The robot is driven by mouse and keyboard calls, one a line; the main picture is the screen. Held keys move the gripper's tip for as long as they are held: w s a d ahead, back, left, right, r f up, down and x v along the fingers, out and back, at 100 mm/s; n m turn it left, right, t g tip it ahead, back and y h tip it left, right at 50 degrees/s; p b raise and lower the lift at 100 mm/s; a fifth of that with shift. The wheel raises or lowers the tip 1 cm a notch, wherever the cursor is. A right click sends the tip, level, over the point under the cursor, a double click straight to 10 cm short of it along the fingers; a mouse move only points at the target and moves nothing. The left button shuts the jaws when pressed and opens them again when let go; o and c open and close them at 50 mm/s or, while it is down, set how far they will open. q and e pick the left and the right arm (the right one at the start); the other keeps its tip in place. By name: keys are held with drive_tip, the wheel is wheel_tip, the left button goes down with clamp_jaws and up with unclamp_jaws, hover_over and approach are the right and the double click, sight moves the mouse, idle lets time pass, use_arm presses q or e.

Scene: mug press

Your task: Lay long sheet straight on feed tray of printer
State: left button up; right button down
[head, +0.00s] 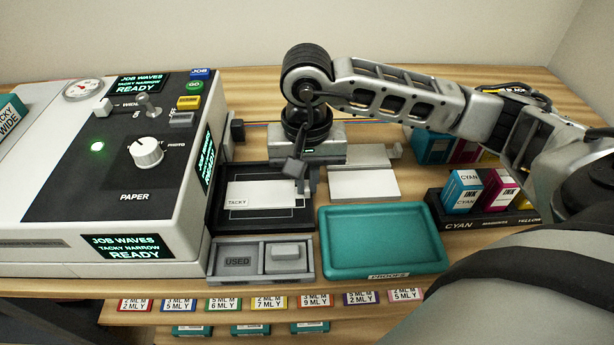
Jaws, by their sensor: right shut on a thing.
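My right gripper (297,168) points down over the right part of a white sheet marked TACKY (262,196). It is shut on the sheet near its right end; the fingertips are small and partly hidden. The sheet lies over the black tray (227,222), with its long side running left to right, roughly along the tray. I cannot tell whether it is flat on the tray floor. The tray stands against the right side of the white printer (170,215), whose displays read JOB WAVES, TACKY NARROW, READY. My left gripper is not in view.
A grey stand with white sheets (362,184) is right of the tray. In front are a grey USED bin (237,262) and an empty teal PROOFS tray (380,240). Ink boxes (465,192) stand at the right. My right arm spans the back.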

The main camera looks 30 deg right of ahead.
drive_tip(key=c, duration=1.5)
unclamp_jaws()
drive_tip(key=shift+c, duration=0.2)
drive_tip(key=shift+r+p, duration=0.35)
drive_tip(key=shift+p, duration=0.15)
wheel_tip(320, 180, up, 12)
drive_tip(key=shift+f, duration=0.2)
